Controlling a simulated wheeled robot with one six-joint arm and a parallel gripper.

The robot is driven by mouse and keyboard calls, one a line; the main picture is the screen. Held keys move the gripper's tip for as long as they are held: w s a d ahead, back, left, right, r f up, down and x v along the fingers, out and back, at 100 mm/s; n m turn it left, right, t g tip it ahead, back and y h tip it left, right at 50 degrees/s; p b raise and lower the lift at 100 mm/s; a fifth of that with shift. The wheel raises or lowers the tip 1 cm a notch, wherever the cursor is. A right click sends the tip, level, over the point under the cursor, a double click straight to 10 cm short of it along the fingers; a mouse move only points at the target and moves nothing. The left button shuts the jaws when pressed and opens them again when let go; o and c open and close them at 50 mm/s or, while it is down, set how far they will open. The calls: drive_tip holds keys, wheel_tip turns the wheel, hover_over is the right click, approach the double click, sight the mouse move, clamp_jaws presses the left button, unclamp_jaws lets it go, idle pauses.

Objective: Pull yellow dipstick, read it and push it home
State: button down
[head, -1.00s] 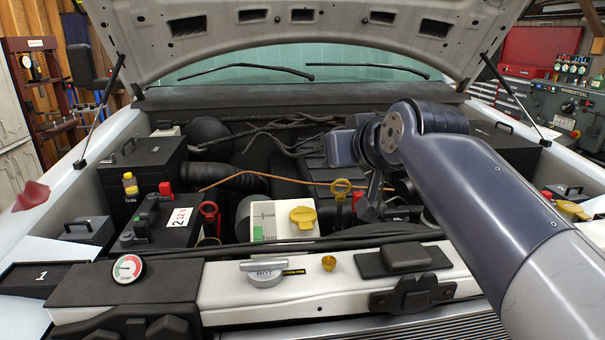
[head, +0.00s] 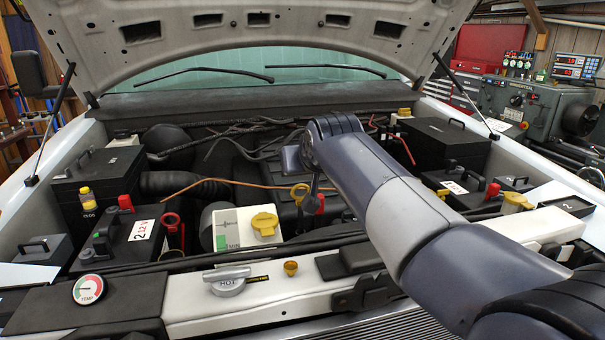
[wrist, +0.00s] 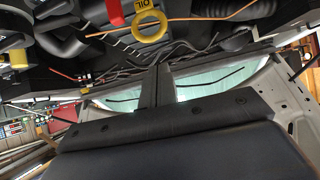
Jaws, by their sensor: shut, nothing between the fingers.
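The yellow dipstick's ring handle (head: 299,192) stands upright in the middle of the engine bay. It also shows as a yellow ring (wrist: 150,26) beside an OIL label at the top of the wrist view. My gripper (head: 314,190) is shut and empty, just right of the ring in the head view. In the wrist view its closed fingers (wrist: 156,72) point up toward the ring, with a visible gap between. The dipstick's shaft is hidden in the bay.
A white reservoir with a yellow cap (head: 264,224) stands left of the ring. A red ring handle (head: 170,220) is further left, by the battery (head: 125,245). A copper-coloured line (head: 220,180) crosses behind. The front crossmember holds the HOT cap (head: 227,280) and a gauge (head: 88,289).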

wheel_tip(320, 180, down, 3)
drive_tip(key=shift+w+r, duration=0.15)
idle(0.3)
wheel_tip(320, 180, down, 8)
drive_tip(key=b, duration=0.6)
drive_tip(key=w+r+v, duration=0.1)
drive_tip(key=r+v, duration=0.1)
drive_tip(key=v, duration=1.1)
drive_tip(key=shift+w+a+p, duration=0.15)
drive_tip(key=shift+w+p, duration=0.1)
drive_tip(key=shift+p, duration=0.15)
